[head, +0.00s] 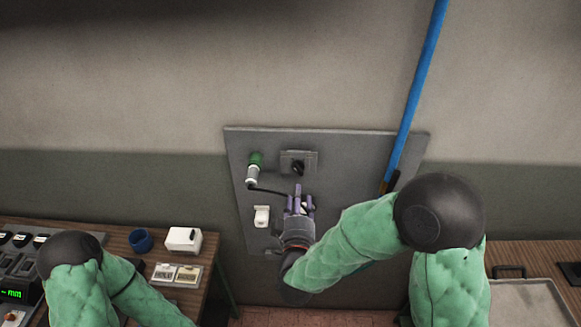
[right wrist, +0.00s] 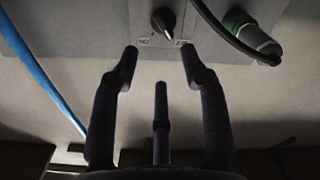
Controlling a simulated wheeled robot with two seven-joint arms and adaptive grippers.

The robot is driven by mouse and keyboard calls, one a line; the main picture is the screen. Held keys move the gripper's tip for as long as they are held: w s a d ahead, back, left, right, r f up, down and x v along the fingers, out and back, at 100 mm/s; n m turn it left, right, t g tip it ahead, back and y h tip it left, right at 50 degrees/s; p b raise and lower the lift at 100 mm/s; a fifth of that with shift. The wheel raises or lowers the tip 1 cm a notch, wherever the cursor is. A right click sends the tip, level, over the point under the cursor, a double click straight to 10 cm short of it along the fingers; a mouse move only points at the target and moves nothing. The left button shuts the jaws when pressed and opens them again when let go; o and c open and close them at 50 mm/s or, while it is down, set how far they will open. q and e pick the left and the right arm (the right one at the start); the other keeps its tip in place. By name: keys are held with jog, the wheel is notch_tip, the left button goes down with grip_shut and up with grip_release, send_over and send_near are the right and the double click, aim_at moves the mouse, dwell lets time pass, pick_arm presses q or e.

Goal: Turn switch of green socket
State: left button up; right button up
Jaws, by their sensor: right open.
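The green socket (head: 255,160) with a white plug part below it is on the left of a grey wall panel (head: 350,160). In the right wrist view it shows at the top right (right wrist: 238,20). The switch, a black rotary knob (head: 298,167) on a grey box, is to its right; in the right wrist view the knob (right wrist: 164,20) has small labels below it on either side. My right gripper (head: 298,194) is just below the switch, fingers spread and empty. The knob lies beyond the gap between its fingertips (right wrist: 160,54), apparently untouched. My left gripper is out of view.
A black cable (right wrist: 222,32) runs from the socket across the panel. A white fitting (head: 262,216) is lower left. A blue pole (head: 415,95) leans at the panel's right.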

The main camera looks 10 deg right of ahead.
aim_at(300, 172)
jog(key=p+x, duration=0.1)
jog(key=x, duration=0.9)
jog(key=shift+w+d+f, duration=0.1)
jog(key=shift+w+f, duration=0.05)
jog(key=shift+w, duration=0.05)
jog(key=shift+c, duration=0.3)
grip_shut()
